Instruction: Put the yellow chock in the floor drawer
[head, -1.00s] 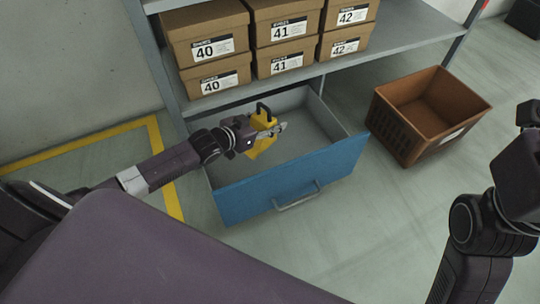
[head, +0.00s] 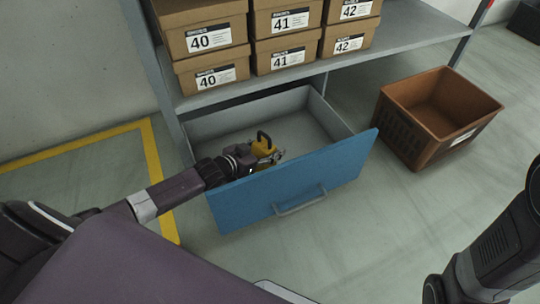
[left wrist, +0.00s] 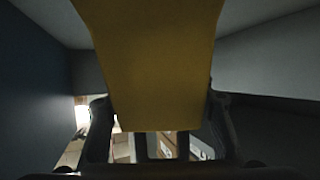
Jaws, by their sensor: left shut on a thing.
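The yellow chock (head: 262,146) with a dark handle is held by my left gripper (head: 266,158). In the left wrist view the chock (left wrist: 152,65) fills the upper middle, between the two dark fingers of my left gripper (left wrist: 158,130). The floor drawer (head: 290,181) is pulled open, with a blue front and grey inside. The gripper and chock are inside the drawer's outline, low behind the blue front. I cannot tell whether the chock touches the drawer bottom. My right arm shows at the lower right, but its gripper is out of the picture.
A grey shelf (head: 400,47) with several labelled shoe boxes (head: 209,39) stands above and behind the drawer. A brown crate (head: 412,141) sits on the floor to the right. A yellow floor line (head: 153,165) runs at the left. The floor before the drawer is clear.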

